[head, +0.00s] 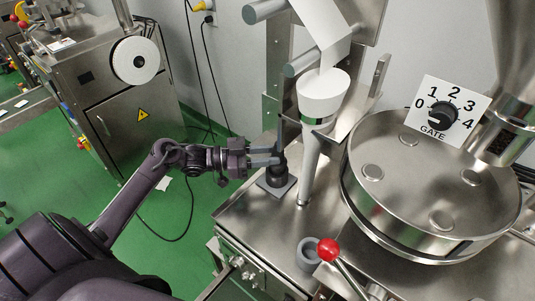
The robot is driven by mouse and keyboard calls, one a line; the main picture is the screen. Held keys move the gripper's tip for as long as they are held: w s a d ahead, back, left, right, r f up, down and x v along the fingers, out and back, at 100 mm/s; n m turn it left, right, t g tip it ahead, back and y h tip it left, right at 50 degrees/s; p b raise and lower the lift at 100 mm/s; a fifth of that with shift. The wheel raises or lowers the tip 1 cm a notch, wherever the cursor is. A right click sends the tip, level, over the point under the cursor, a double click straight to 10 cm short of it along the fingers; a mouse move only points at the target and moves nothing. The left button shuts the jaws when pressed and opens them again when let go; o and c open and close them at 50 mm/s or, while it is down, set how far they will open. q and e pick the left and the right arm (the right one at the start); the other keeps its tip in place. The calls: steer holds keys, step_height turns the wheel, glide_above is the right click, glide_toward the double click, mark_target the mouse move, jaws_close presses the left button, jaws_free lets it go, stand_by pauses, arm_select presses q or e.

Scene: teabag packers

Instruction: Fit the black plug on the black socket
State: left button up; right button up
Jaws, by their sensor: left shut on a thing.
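The black socket (275,181) stands on a small grey square plate on the steel worktop, left of the white filling tube. My left gripper (272,158) comes in from the left, just above the socket, with its fingers shut on a small dark piece, the black plug (280,163). The plug is mostly hidden by the fingers. It is right over the socket, but I cannot tell whether the two touch or how far the plug is seated. My right gripper is not in view.
A white funnel (323,92) and its tube (311,160) stand close to the right of my gripper. A large steel drum (440,185), a gate dial (443,112), a red-knobbed lever (328,249) and a grey cup (308,254) are further right.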

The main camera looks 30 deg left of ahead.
arm_select(q)
steer(key=shift+f+b, duration=0.8)
steer(key=shift+f, duration=0.3)
steer(key=o, duration=1.1)
steer(key=shift+s+a, duration=0.2)
steer(key=shift+a, duration=0.1)
steer(key=b+v, duration=0.2)
steer(key=v, duration=0.4)
steer(key=shift+s+a, duration=0.15)
steer(key=shift+s+a+r, duration=0.1)
steer(key=shift+s+a, duration=0.1)
steer(key=shift+a, duration=0.1)
